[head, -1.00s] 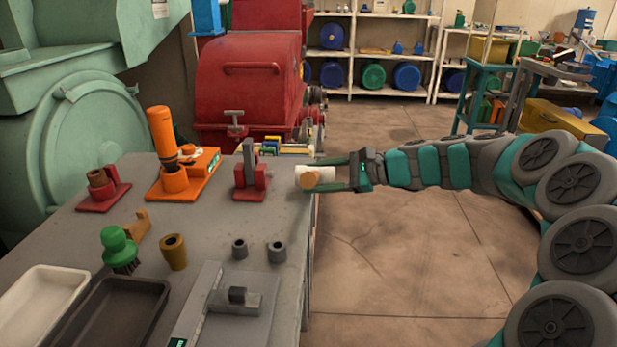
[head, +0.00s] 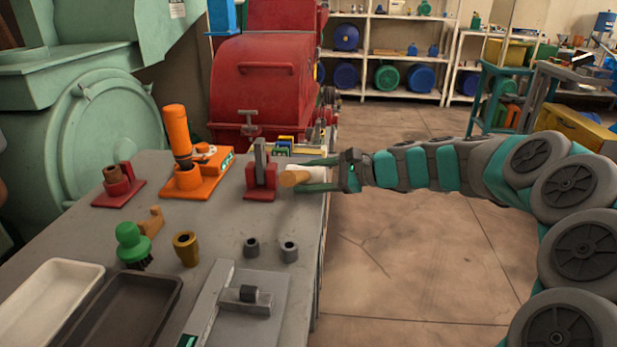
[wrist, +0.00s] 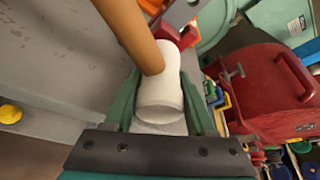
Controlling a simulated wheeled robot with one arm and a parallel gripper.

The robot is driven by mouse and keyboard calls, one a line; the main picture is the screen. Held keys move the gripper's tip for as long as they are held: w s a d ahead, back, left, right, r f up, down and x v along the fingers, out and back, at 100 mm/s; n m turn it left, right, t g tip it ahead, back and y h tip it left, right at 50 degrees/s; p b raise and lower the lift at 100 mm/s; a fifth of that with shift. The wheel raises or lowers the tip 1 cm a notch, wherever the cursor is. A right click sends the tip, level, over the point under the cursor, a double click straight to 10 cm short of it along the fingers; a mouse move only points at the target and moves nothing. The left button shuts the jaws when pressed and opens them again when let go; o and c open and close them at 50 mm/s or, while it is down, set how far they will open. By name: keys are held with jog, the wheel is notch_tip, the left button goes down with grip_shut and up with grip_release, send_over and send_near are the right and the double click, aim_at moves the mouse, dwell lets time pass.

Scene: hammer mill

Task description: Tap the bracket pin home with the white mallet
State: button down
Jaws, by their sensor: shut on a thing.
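The white mallet (head: 310,172) has a pale cylindrical head and a wooden handle pointing toward the head camera. My gripper (head: 318,174) is shut on the white head, just right of a red bracket (head: 261,194) with a grey upright piece (head: 260,155). In the wrist view, the white mallet head (wrist: 159,98) sits between the fingers of my gripper (wrist: 160,100). Its handle runs to the upper left. Red and grey parts (wrist: 185,38) show just beyond the head. I cannot make out the pin clearly, nor whether the mallet touches the bracket.
On the grey bench (head: 215,225) stand an orange fixture (head: 190,180), a red stand (head: 118,188), a green brush (head: 132,240), a brass sleeve (head: 186,248), two grey sleeves and two trays (head: 50,285). A red mill (head: 265,85) is behind. Open floor lies right.

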aim_at(324, 178)
jog(key=shift+d, duration=0.15)
dwell(0.4)
jog(key=shift+d, duration=1.75)
jog(key=a, duration=0.5)
jog(key=shift+a, duration=0.2)
jog(key=d, duration=0.6)
jog(key=shift+d, duration=0.15)
